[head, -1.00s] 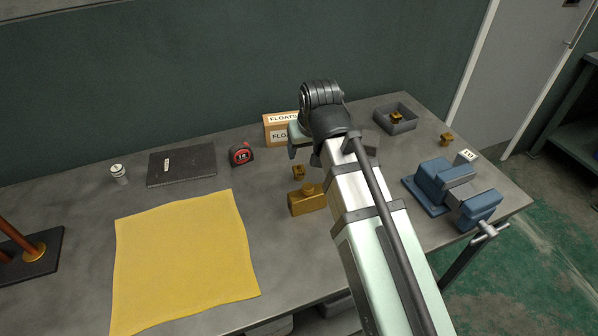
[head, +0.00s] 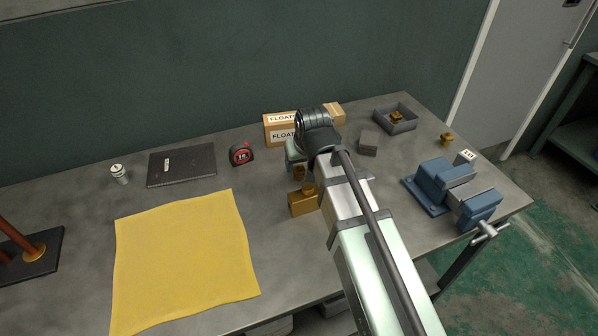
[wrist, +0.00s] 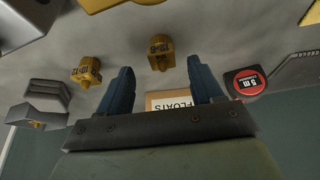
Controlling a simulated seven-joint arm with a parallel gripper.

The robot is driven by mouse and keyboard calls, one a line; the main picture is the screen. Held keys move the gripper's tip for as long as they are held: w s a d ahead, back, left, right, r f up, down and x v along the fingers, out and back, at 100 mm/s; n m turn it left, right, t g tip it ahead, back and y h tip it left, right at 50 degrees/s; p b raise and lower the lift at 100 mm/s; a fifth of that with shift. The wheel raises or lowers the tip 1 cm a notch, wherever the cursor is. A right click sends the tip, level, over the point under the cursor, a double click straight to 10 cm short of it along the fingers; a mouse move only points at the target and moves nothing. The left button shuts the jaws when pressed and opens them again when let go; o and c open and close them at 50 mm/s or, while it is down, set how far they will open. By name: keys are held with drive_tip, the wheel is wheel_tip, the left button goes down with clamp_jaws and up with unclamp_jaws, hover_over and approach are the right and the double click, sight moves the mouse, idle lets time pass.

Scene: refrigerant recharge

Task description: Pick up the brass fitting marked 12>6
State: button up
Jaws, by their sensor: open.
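In the wrist view a brass fitting (wrist: 160,50) stands beyond my open gripper (wrist: 157,66), lined up with the gap between its two blue fingers. Its dark marking looks like it may end in 6, but I cannot read it surely. A second marked brass fitting (wrist: 86,71) stands left of the fingers, its marking also unclear. Nothing is between the jaws. In the head view a small brass fitting (head: 299,171) shows just below my gripper, whose fingers are mostly hidden by my arm. Another fitting (head: 447,139) stands at the right, and one (head: 396,117) is in the grey tray.
A brass block (head: 304,203) stands in front of the near fitting. A FLOATS box (head: 282,133), tape measure (head: 241,154) and grey block (head: 368,143) stand behind and beside my gripper. The blue vise (head: 436,183) is at right; a yellow cloth (head: 184,255) covers the left front.

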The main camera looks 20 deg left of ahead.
sight(300, 167)
drive_tip(key=shift+x, duration=2.35)
drive_tip(key=shift+a+r, duration=0.1)
drive_tip(key=shift+a, duration=0.05)
drive_tip(key=c, duration=1.1)
